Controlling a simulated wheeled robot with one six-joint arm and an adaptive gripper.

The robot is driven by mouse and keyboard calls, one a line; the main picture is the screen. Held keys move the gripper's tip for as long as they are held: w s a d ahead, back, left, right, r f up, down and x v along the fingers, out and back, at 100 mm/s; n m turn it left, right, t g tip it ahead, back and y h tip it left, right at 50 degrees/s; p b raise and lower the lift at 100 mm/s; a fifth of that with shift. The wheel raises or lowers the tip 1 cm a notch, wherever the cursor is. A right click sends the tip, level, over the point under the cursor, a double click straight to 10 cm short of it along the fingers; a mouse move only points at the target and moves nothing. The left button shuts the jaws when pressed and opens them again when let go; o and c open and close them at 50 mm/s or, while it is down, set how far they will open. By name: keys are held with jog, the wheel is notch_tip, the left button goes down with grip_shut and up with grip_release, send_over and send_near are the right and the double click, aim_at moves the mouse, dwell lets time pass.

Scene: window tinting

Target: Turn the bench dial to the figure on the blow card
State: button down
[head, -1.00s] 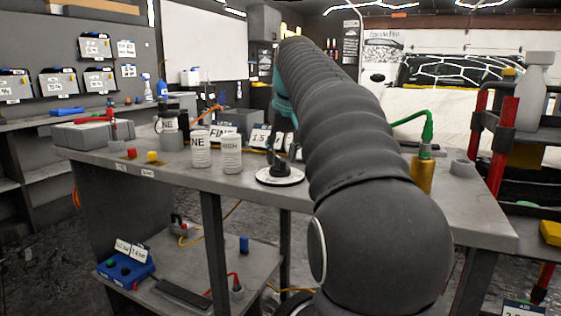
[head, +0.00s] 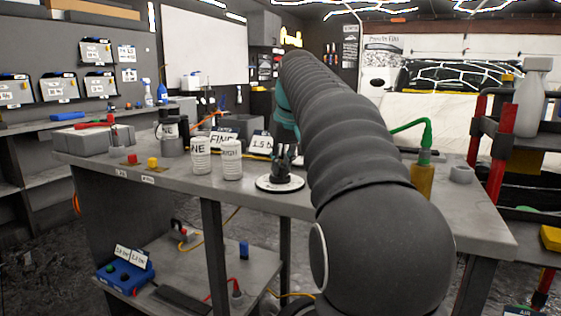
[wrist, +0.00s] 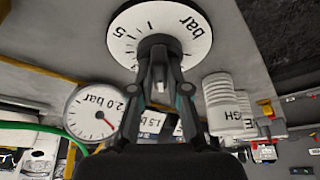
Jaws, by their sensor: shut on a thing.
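The bench dial is a white disc (head: 265,186) with a dark knob, near the front edge of the grey bench. In the wrist view its face (wrist: 190,50) shows black marks, "bar" and a figure 5. My gripper (head: 283,160) is above the disc, its fingers closed on the dark knob (wrist: 158,50); fingers and knob hide the pointer. A card reading "1.5 b" (head: 262,144) stands behind the dial and is partly hidden in the wrist view (wrist: 152,122). I cannot tell whether it is the blow card.
A round gauge marked "2.0 bar" (wrist: 95,112) with a red needle shows beside the dial in the wrist view. Two white cans (head: 231,158) stand left of the dial. A gold bottle (head: 422,180) with a green hose stands right, beyond my arm. A blue box (head: 125,272) sits on the lower shelf.

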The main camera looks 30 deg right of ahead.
jog(key=shift+d+n+y+p, duration=0.1)
jog(key=shift+n+y+p, duration=0.45)
jog(key=shift+n, duration=0.75)
jog(key=c, duration=1.1)
grip_release()
jog(key=shift+c, duration=0.2)
jog(key=v, duration=1.2)
jog(key=shift+w, duration=0.1)
